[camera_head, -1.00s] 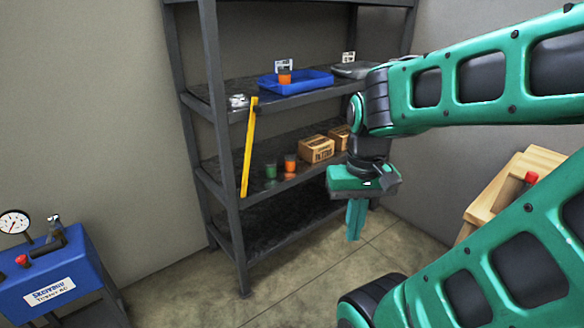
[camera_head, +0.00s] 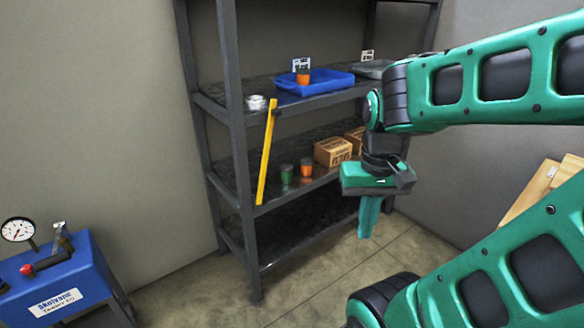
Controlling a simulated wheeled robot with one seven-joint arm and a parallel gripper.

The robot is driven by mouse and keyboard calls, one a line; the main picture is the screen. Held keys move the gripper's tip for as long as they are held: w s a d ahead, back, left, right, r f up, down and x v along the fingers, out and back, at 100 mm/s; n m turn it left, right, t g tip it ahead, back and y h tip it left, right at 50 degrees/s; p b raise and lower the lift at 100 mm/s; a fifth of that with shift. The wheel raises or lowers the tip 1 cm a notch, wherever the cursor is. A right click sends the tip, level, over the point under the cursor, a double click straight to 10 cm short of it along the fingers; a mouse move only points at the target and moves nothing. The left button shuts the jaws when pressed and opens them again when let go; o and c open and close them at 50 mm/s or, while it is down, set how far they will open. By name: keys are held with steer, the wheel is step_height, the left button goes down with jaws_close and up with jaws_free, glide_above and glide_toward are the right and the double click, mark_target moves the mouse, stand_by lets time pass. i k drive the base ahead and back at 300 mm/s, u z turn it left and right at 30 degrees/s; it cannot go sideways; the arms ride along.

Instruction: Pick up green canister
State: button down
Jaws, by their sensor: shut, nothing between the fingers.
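The green canister (camera_head: 287,174) is small and stands upright on the middle shelf of the dark rack, just right of a yellow bar. An orange canister (camera_head: 306,168) stands close to its right. My gripper (camera_head: 369,218) points down in front of the rack, to the right of and lower in the picture than both canisters. Its fingers are together and hold nothing. It is apart from the green canister, which is not hidden by my arm.
The yellow bar (camera_head: 266,150) leans across the rack's front (camera_head: 245,205), left of the green canister. A cardboard box (camera_head: 332,151) sits right of the canisters. A blue tray (camera_head: 314,86) holding an orange canister is one shelf up. A blue machine (camera_head: 60,285) stands at lower left.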

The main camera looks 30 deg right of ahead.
mark_target(286, 169)
steer(key=u, duration=0.05)
steer(key=i, duration=0.65)
steer(key=z, duration=1)
steer(key=i, duration=0.5)
steer(key=u, duration=0.05)
